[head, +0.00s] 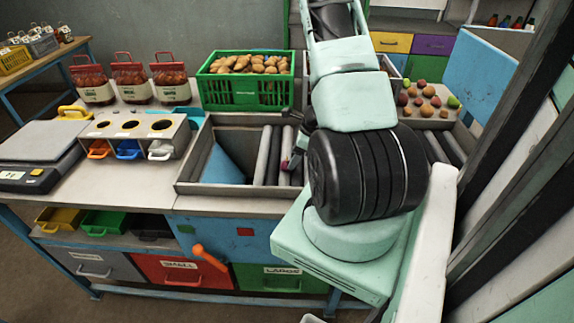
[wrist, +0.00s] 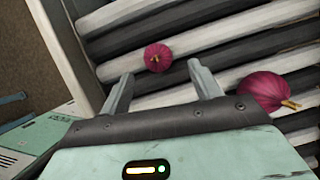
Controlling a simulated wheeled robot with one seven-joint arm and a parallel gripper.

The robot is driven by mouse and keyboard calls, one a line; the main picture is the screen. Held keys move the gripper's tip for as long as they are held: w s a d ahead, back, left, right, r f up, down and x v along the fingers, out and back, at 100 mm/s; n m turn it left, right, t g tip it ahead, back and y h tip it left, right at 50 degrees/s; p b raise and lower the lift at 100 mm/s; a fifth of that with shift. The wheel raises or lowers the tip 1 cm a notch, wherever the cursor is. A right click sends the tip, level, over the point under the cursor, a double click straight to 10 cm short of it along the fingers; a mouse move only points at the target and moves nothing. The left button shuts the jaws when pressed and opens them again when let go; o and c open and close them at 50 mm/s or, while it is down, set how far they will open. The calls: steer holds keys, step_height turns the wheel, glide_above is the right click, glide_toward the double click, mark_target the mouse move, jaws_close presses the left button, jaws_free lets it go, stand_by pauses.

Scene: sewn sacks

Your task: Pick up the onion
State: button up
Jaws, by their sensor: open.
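Two red onions lie on the grey rollers in the wrist view. The smaller-looking onion (wrist: 158,57) is just beyond my fingertips, roughly in line with the gap between them. The larger-looking onion (wrist: 265,92) lies to the right, outside the right finger, with its pale stem end toward the lower right. My gripper (wrist: 161,82) is open with nothing between its fingers, and neither finger visibly touches an onion. In the head view my arm hides most of the gripper and that part of the rollers.
The roller bed has a raised grey frame (head: 222,190) and a blue ramp (head: 221,166). A green crate (head: 246,93) of potatoes and several sacks (head: 132,91) stand behind it. A bin block (head: 137,127) and scale (head: 36,155) are left. Sorted produce (head: 428,92) lies back right.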

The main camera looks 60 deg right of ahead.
mark_target(287, 164)
steer(key=shift+p+x, duration=0.6)
steer(key=shift+x, duration=1.4)
steer(key=shift+w, duration=0.1)
steer(key=c, duration=1)
steer(key=shift+r, duration=0.15)
